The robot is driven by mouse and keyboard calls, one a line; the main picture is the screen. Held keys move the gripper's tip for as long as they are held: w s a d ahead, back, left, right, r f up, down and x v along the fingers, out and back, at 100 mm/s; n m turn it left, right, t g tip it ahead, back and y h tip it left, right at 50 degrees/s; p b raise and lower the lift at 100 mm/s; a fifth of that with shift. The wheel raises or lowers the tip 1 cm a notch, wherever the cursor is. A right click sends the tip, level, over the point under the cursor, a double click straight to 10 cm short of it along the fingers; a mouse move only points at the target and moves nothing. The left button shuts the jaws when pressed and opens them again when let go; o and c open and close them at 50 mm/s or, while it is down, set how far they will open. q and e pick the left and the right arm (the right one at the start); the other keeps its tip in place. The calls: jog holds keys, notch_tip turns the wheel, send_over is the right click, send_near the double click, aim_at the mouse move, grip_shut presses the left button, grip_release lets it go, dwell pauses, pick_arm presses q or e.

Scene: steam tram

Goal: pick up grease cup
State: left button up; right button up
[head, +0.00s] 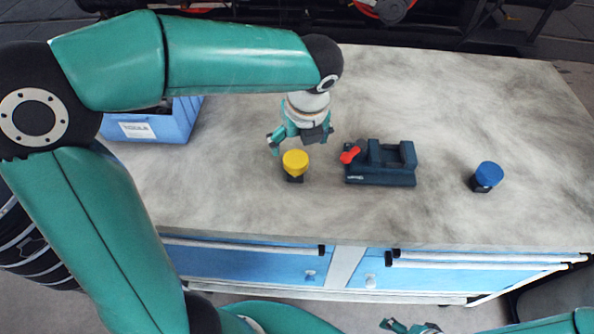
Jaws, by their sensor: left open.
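Two small cups with dark bases stand on the grey worktop (480,110); I cannot tell which one the task means by grease cup. The yellow-topped cup (295,162) is left of centre, and the blue-topped cup (488,176) is at the right. My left gripper (301,142) is open and empty, pointing down just behind and above the yellow-topped cup, with its fingers spread. No contact with the cup is visible. My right gripper (408,327) shows only partly at the bottom edge, in front of the bench, and its jaw state is unclear.
A dark blue vise (380,178) with a red part (349,154) sits between the two cups, close to the right of the yellow one. A blue bin (170,122) stands at the left. The worktop's right and back areas are clear. Blue drawers (240,262) are below.

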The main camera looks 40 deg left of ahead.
aim_at(296, 158)
pick_arm(q)
jog(key=x, duration=0.9)
jog(key=shift+d, duration=0.1)
jog(key=c, duration=1.5)
jog(key=shift+c, duration=0.4)
jog(key=shift+r, duration=0.1)
